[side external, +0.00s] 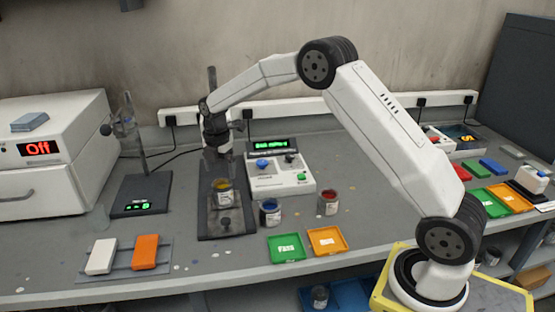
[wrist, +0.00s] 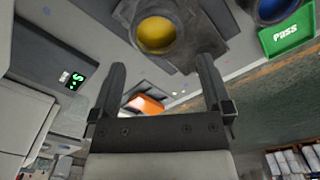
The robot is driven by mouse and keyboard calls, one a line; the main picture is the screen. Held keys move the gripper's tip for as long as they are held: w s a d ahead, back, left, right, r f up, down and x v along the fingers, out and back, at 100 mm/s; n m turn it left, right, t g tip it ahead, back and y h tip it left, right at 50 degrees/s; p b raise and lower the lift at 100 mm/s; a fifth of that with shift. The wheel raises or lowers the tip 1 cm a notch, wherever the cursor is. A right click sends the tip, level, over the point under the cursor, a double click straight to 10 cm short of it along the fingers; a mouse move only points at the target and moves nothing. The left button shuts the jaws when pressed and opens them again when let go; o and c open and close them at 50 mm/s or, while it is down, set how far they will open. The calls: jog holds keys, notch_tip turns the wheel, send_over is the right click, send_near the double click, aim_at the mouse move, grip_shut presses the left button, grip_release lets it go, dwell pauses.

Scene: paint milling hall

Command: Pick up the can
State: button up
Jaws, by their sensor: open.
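Three small open cans of paint stand on the bench. The can with yellow paint (side external: 223,193) stands upright on a dark stand base; it also shows in the wrist view (wrist: 156,36). The can with blue paint (side external: 270,213) is to its right, partly cut off in the wrist view (wrist: 278,8). The can with red paint (side external: 329,203) is farther right. My gripper (wrist: 160,68) is open, with nothing between its fingers. The yellow can lies beyond the fingertips, between their lines in the wrist view. In the side view my gripper is hard to separate from the dark stand.
A control box with a green display (side external: 280,174) stands behind the cans. A green "Pass" tray (side external: 286,247) and an orange tray (side external: 327,240) lie in front. A scale (side external: 141,196) and a white oven reading "Off" (side external: 50,150) are left.

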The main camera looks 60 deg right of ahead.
aim_at(223, 192)
jog(key=shift+w+d+f+n, duration=0.1)
jog(key=shift+w+d+n, duration=0.05)
jog(key=shift+w+n, duration=0.15)
jog(key=shift+f, duration=0.1)
jog(key=shift+f, duration=1.2)
jog(key=shift+f, duration=0.1)
jog(key=shift+f, duration=2.5)
jog(key=shift+c, duration=0.2)
jog(key=c, duration=1.1)
